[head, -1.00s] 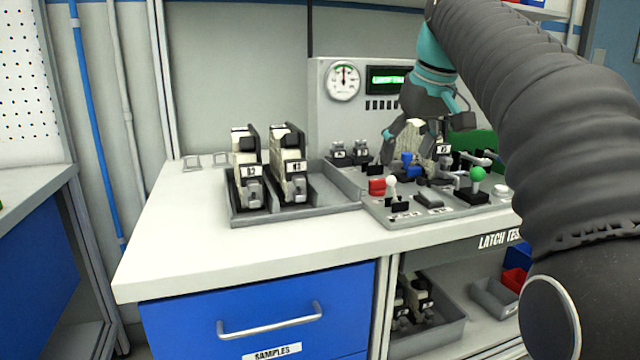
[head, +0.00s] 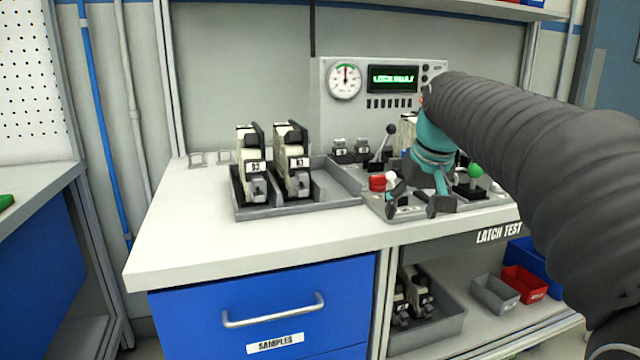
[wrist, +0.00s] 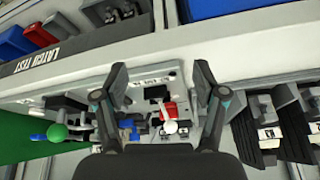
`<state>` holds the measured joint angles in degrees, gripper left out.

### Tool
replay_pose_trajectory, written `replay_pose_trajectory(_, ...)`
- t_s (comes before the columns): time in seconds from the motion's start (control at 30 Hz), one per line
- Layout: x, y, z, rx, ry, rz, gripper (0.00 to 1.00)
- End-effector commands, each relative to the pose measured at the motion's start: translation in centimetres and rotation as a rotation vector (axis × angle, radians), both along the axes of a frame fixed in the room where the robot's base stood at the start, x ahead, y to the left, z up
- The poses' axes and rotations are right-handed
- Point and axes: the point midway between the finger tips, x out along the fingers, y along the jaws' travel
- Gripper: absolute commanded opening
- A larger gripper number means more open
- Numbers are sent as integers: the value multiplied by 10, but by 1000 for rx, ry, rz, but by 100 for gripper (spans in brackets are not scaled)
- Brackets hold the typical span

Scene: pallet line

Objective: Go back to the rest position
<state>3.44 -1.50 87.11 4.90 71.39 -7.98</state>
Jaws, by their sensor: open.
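My gripper (head: 421,203) hangs open and empty over the front of the latch test panel (head: 383,210) in the head view. In the wrist view my gripper (wrist: 158,80) shows its two fingers apart, with the red block (wrist: 168,110) and a white-knobbed lever (wrist: 170,127) beyond and between them. The red block (head: 377,183) also shows in the head view, just left of my gripper. A green-knobbed lever (head: 475,171) stands right of my gripper. My wrist and arm hide much of the panel's middle and right.
Two labelled latch units (head: 252,165) stand upright in a grey tray (head: 300,206) at left. Behind are a gauge (head: 344,81) and a lit green display (head: 393,78). Grey (head: 493,292) and red bins (head: 524,283) sit on the lower shelf. The counter's front left (head: 190,240) is clear.

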Motion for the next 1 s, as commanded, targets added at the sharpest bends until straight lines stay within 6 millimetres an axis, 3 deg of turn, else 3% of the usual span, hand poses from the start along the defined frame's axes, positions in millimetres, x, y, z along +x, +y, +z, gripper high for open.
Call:
replay_pose_trajectory(0.27,-84,2,-75,-6,2,-75,71)
replay_pose_trajectory(0.63,-218,6,-173,-26,-9,-94,71)
replay_pose_trajectory(0.8,-254,9,-189,-30,-28,-82,71)
replay_pose_trajectory(1.0,-261,11,-177,-28,-81,-78,71)
